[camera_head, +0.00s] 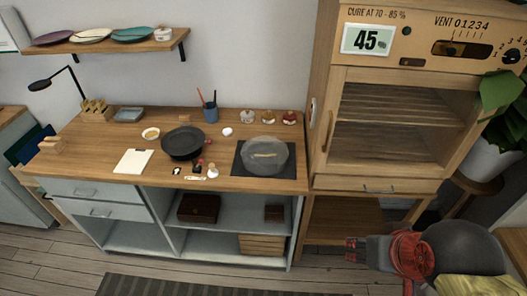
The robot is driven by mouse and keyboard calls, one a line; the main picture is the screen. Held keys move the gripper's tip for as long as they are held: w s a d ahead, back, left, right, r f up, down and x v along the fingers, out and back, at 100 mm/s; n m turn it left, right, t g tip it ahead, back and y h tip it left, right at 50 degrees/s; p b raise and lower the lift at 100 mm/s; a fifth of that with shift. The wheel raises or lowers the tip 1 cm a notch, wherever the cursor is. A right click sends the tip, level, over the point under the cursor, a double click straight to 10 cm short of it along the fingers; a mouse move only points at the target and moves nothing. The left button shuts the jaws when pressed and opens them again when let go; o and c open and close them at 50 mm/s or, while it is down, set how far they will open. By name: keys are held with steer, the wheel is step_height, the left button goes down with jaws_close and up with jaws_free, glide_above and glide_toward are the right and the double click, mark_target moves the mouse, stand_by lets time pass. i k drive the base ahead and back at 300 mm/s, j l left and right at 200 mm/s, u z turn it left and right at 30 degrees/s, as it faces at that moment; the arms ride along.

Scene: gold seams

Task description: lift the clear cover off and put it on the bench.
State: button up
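The clear cover (265,145) is a round see-through dome on a dark square mat (286,170) at the right end of the wooden bench (100,141). A pale, elongated thing shows through it. My gripper (352,250) is at the lower right, well apart from the cover and in front of the cabinet. Its fingers are small in the picture and I cannot tell whether they are open or shut. Nothing is clearly seen held in it.
Left of the mat are a dark round pan (183,142), a white sheet (133,161) and small items. Several small jars (268,117) stand behind the cover. A tall wooden cabinet (390,182) stands right of the bench. A plant (505,105) is at far right.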

mark_target(264, 156)
steer(key=i+j+u, duration=0.15)
steer(key=j+u, duration=0.2)
steer(key=i+j+u, duration=0.2)
steer(key=j+u, duration=0.15)
steer(key=i+j+u, duration=0.35)
steer(key=k, duration=0.1)
